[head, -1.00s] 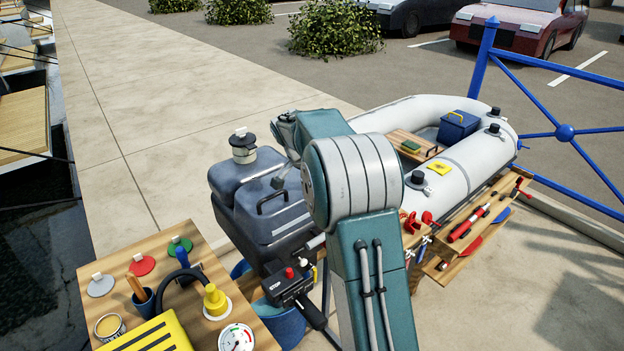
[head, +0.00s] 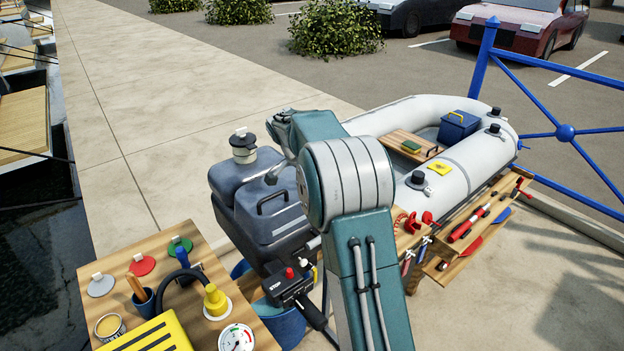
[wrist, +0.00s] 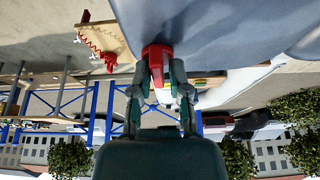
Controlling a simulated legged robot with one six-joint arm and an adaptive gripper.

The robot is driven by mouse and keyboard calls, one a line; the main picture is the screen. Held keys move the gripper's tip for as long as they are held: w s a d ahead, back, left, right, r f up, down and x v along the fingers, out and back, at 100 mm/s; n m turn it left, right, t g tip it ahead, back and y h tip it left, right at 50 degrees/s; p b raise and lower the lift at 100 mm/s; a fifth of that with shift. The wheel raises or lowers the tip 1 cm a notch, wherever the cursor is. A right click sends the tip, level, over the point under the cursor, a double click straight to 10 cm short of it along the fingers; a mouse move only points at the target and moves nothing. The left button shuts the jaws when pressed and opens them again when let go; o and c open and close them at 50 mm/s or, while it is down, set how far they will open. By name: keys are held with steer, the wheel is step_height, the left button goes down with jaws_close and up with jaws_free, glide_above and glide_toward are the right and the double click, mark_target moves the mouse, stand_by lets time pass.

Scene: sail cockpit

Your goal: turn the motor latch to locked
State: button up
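The motor is a dark grey-blue outboard (head: 265,205) standing left of my arm in the head view. Its smooth cowl (wrist: 215,25) fills the top of the wrist view. A red latch (wrist: 157,55) on the cowl's edge lies between the fingertips of my gripper (wrist: 161,75). One finger is on each side of it, close in; whether both touch it is unclear. In the head view the latch is hidden, and my wrist (head: 283,130) is at the motor's far right side behind my arm.
A wooden table (head: 190,240) with a yellow case (head: 150,335) and gauge (head: 236,339) is at front left. A grey inflatable boat (head: 465,160) lies right of my arm, beside a wooden tool rack (head: 470,240) and blue railing (head: 565,132). The pavement at left is clear.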

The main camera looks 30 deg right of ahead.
steer(key=shift+o, duration=0.2)
steer(key=shift+r, duration=0.15)
steer(key=v, duration=1.1)
steer(key=shift+a+r, duration=0.3)
steer(key=s+a+r+n+t+y, duration=0.1)
steer(key=s+a+r+n, duration=0.25)
steer(key=s, duration=0.45)
steer(key=s+a+r+n+t+y, duration=0.1)
steer(key=s+a+r+n+t, duration=0.1)
steer(key=s+a+n, duration=0.5)
steer(key=s+a+f+n+t+y, duration=0.1)
steer(key=s+a+f+n, duration=0.1)
steer(key=s, duration=0.7)
steer(key=s+a+f+n+y, duration=0.1)
steer(key=s+f, duration=0.4)
steer(key=s, duration=0.5)
steer(key=shift+s+a+f+n+t, duration=0.3)
steer(key=shift+a+n+t, duration=0.15)
steer(key=shift+n, duration=0.8)
